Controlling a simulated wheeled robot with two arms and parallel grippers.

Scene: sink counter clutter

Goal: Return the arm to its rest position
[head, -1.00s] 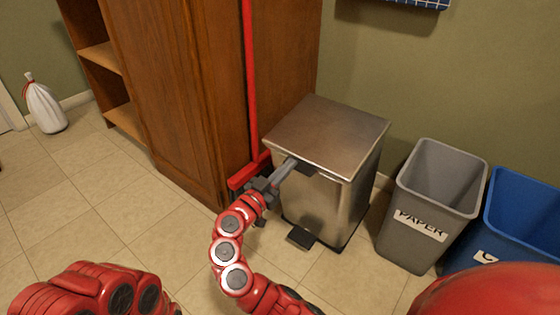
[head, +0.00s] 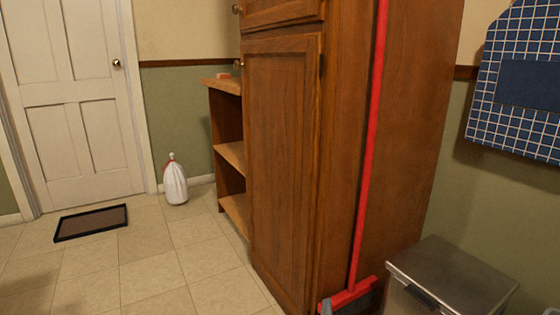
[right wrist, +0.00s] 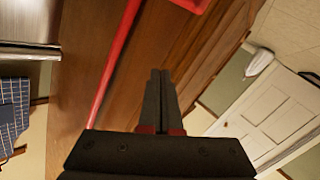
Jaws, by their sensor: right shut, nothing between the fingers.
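The rest of the right arm is out of that view. In the right wrist view the two dark fingers of the right gripper (right wrist: 160,72) lie together, shut and empty. The wooden cabinet and the broom handle show behind them, apart from the fingers as far as I can tell. My left gripper is not in view.
A tall wooden cabinet (head: 283,160) fills the middle, with a red broom (head: 367,160) against it. A metal bin (head: 455,275) stands at lower right. A white bag (head: 175,184) and a doormat (head: 91,222) lie near the door (head: 85,100). Floor at left is clear.

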